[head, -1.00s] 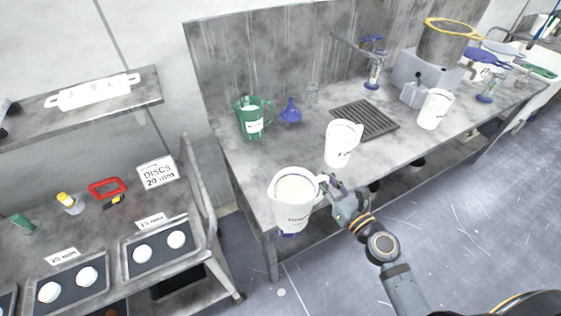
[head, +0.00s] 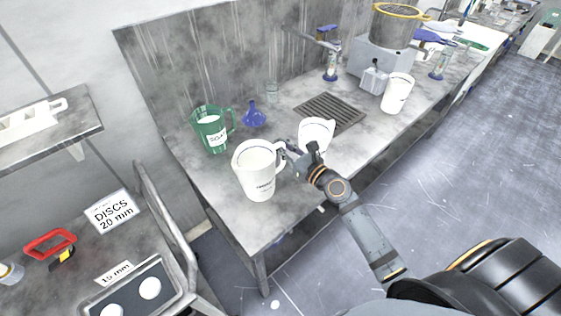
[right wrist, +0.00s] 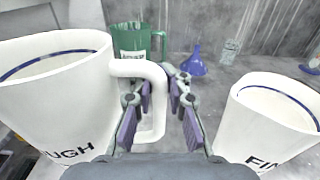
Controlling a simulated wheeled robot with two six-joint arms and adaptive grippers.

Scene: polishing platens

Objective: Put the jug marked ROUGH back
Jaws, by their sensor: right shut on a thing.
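The white jug marked ROUGH (head: 256,175) is upright over the near left end of the grey bench (head: 240,222). I cannot tell whether its base touches the bench top. My right gripper (head: 296,158) is shut on its handle, on the jug's right side. In the right wrist view, the letters "UGH" show on the jug (right wrist: 50,105), and the handle (right wrist: 157,105) stands between my fingers (right wrist: 158,105). A second white jug (head: 316,132) stands just behind my gripper; its label begins "FI" in the right wrist view (right wrist: 262,125). My left gripper is out of view.
A green jug (head: 211,135) and a blue funnel (head: 254,115) stand behind the ROUGH jug. A drain grate (head: 330,113) lies to the right, with another white jug (head: 396,95) beyond it. A rack with a DISCS sign (head: 112,212) stands at left.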

